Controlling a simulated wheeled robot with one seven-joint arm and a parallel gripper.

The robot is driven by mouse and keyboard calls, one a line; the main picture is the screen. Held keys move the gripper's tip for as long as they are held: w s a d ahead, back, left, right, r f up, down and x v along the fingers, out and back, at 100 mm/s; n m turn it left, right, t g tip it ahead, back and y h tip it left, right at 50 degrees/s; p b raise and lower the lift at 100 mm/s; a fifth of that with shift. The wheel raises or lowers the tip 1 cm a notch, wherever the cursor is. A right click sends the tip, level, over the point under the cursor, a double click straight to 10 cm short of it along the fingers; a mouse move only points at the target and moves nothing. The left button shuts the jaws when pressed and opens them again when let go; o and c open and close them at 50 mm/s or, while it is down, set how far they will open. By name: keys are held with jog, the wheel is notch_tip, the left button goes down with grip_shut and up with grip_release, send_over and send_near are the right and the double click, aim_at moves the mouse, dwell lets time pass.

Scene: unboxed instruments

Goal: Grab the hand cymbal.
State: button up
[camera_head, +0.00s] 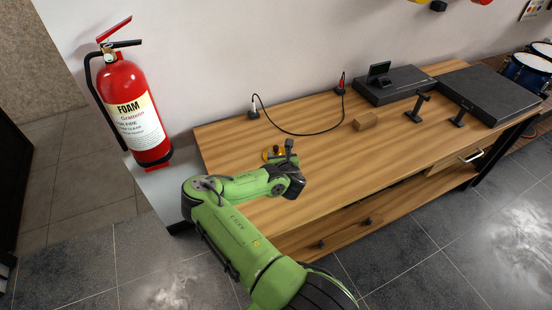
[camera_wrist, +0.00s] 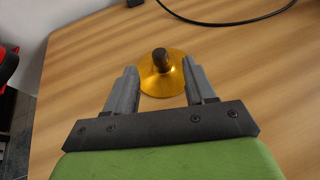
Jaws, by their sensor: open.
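The hand cymbal is a golden disc with a dark upright knob at its centre. It lies on the wooden table (camera_head: 330,163). In the wrist view the cymbal (camera_wrist: 158,83) sits between and just beyond the two grey fingers of my gripper (camera_wrist: 162,85), with its knob near the middle of the gap. My gripper is open and empty. In the head view my gripper (camera_head: 287,165) is at the table's left part and partly hides the cymbal (camera_head: 267,154). I cannot tell whether the fingers touch the disc.
A black cable (camera_head: 290,133) with plugs lies behind the cymbal. A small wooden block (camera_head: 365,121), black stands (camera_head: 418,107) and dark flat cases (camera_head: 490,92) are to the right. A red fire extinguisher (camera_head: 130,110) is at the left. The table's middle front is clear.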

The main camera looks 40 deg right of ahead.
aim_at(276, 150)
jog(key=shift+b+x, duration=0.4)
jog(key=shift+x, duration=0.7)
jog(key=b+x, duration=0.1)
jog(key=x, duration=0.1)
jog(key=b+x, duration=0.2)
jog(key=shift+f, duration=0.4)
jog(key=shift+w+d, duration=0.15)
jog(key=shift+w, duration=0.15)
jog(key=shift+r, duration=0.1)
grip_shut()
